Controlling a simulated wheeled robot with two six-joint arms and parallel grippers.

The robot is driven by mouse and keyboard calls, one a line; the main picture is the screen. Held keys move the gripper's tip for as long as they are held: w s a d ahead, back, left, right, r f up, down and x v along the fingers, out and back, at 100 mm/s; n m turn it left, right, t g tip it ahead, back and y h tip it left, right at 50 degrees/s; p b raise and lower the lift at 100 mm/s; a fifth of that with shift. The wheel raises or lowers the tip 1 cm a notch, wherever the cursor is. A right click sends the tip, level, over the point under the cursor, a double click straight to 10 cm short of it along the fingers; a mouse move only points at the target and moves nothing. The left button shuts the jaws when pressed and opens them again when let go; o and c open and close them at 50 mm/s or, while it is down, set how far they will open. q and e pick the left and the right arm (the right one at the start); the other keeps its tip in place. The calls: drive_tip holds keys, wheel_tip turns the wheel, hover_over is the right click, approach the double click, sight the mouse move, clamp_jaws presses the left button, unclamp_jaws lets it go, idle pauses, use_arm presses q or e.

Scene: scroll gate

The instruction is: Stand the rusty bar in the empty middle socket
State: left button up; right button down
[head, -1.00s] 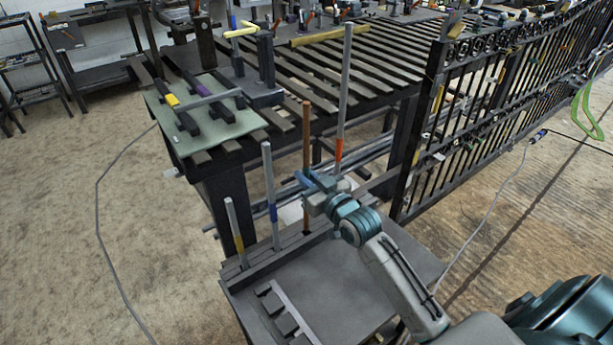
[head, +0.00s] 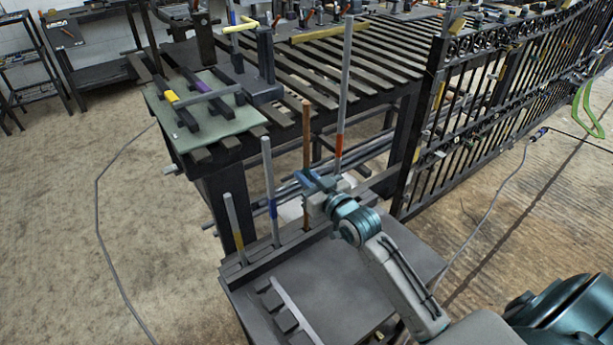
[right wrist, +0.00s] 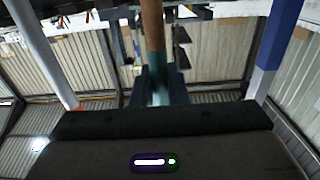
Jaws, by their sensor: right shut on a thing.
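The rusty bar (head: 306,140) stands upright, with its lower end at the dark rack (head: 262,266) between the blue-banded bar and the orange-banded bar. My right gripper (head: 312,183) is shut on its lower half. In the right wrist view the rusty bar (right wrist: 152,28) runs down between the fingers (right wrist: 160,85). I cannot tell whether its lower end is inside the middle socket; the socket's mouth is not clear. My left gripper is not in view.
A yellow-banded bar (head: 233,222), a blue-banded bar (head: 268,180) and a tall orange-banded bar (head: 344,90) stand near the rusty bar. A slatted table (head: 372,62) is behind, and a dark scroll gate (head: 480,110) stands to the right.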

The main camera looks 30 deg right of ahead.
drive_tip(key=shift+f+b, duration=1.65)
drive_tip(key=shift+f, duration=0.5)
idle(1.0)
drive_tip(key=c, duration=1.3)
unclamp_jaws()
drive_tip(key=shift+c, duration=0.2)
drive_tip(key=s+d+p, duration=0.1)
drive_tip(key=s, duration=0.9)
drive_tip(key=shift+s+d, duration=0.25)
drive_tip(key=shift+s, duration=0.15)
